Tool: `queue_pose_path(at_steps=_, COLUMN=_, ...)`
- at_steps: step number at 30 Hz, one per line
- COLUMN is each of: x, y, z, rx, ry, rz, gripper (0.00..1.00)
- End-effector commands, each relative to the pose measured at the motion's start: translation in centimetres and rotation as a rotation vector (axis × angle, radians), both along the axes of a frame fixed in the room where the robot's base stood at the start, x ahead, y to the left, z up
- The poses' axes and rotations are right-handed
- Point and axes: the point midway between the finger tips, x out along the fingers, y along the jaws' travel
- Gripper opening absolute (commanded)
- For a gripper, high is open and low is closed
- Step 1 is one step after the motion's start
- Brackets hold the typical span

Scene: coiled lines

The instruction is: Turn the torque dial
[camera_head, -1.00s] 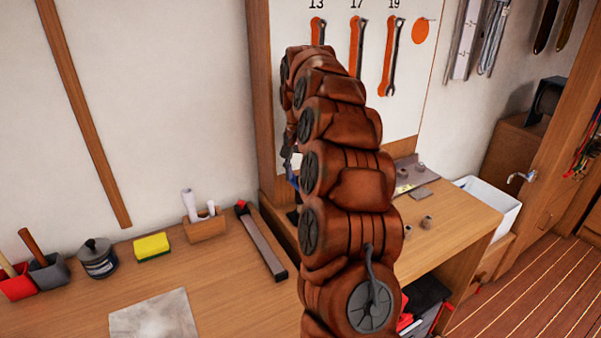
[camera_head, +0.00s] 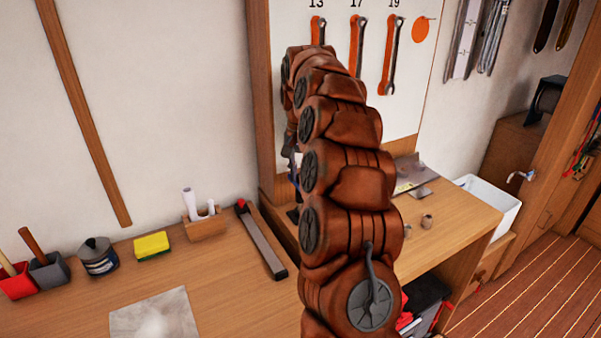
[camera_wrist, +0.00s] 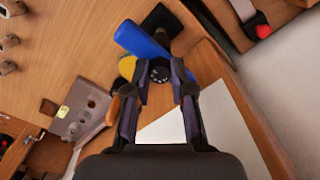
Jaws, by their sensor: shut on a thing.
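The torque dial (camera_wrist: 160,71), a dark round knob with pale marks around it, sits between the fingertips of my gripper (camera_wrist: 159,76) in the wrist view. The two purple-grey fingers are shut on it, one on each side. A blue bar (camera_wrist: 143,40) lies just beyond the dial, and a yellow round part (camera_wrist: 127,67) shows beside the left finger. In the head view my brown-covered arm hides the dial and most of my gripper.
The wooden bench (camera_head: 240,310) carries a dark bar with a red end (camera_head: 262,240), a yellow sponge (camera_head: 152,245) and a grey sheet (camera_head: 155,315). Several nuts (camera_wrist: 10,42) lie to the left in the wrist view. Wrenches (camera_head: 391,55) hang on the panel behind.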

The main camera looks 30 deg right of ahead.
Motion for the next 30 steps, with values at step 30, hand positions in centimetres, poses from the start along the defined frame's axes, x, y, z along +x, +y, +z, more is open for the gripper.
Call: queue_pose_path(at_steps=30, x=-0.04, y=0.22, z=-0.08, rx=0.002, ry=0.001, rz=0.444, gripper=0.00)
